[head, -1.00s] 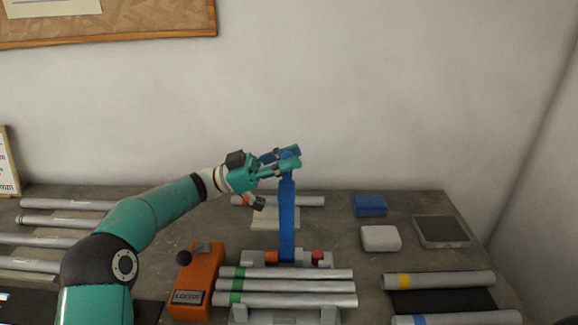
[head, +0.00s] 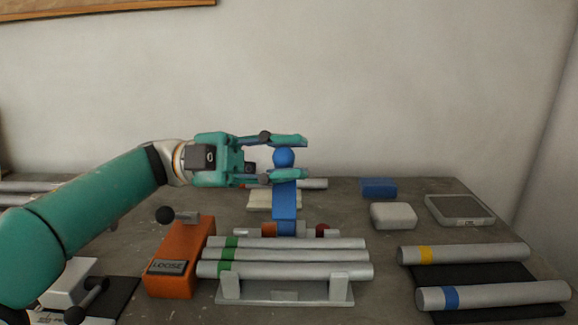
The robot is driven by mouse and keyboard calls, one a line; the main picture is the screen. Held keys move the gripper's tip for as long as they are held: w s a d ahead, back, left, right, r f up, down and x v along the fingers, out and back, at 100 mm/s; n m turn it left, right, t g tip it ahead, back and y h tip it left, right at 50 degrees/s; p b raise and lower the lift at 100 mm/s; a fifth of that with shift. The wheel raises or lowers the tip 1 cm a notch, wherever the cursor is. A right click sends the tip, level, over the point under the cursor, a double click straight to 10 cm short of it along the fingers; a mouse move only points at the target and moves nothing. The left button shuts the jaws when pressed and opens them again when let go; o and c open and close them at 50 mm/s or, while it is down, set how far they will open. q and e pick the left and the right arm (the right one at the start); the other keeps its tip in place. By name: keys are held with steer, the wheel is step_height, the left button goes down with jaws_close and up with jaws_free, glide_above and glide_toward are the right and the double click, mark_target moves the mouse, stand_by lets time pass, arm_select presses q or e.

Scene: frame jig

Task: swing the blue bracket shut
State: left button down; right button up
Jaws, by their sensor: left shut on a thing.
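The blue bracket (head: 284,205) stands up from the back of the frame jig (head: 285,297), its knob (head: 284,157) at the top. It leans toward me, and the jig's silver tubes with green bands (head: 300,256) lie in front of its foot. My left gripper (head: 288,158) comes in from the left, its two teal fingers on the bracket's top by the knob, shut on it. The bracket's hinge is partly hidden behind the tubes. My right gripper is not in the head view.
An orange block marked LOOSE (head: 175,258) with a black-knobbed lever stands left of the jig. Tubes with yellow (head: 465,253) and blue bands (head: 495,295) lie at right. A blue box (head: 378,188), a white box (head: 394,215) and a grey device (head: 460,209) sit behind.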

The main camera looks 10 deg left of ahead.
arm_select(q)
steer(key=s+d+f+m+t+y+b, duration=0.1)
steer(key=s+f+m+y+b, duration=0.3)
steer(key=s+f+m+b, duration=0.5)
steer(key=shift+s+d+f+m+y+b, duration=0.4)
steer(key=shift+f+m+b, duration=0.55)
steer(key=shift+m+b, duration=0.7)
steer(key=shift+w+n, duration=0.15)
steer(key=shift+n, duration=0.1)
steer(key=c, duration=1.2)
jaws_free()
steer(key=o, duration=0.3)
steer(key=shift+w, duration=0.15)
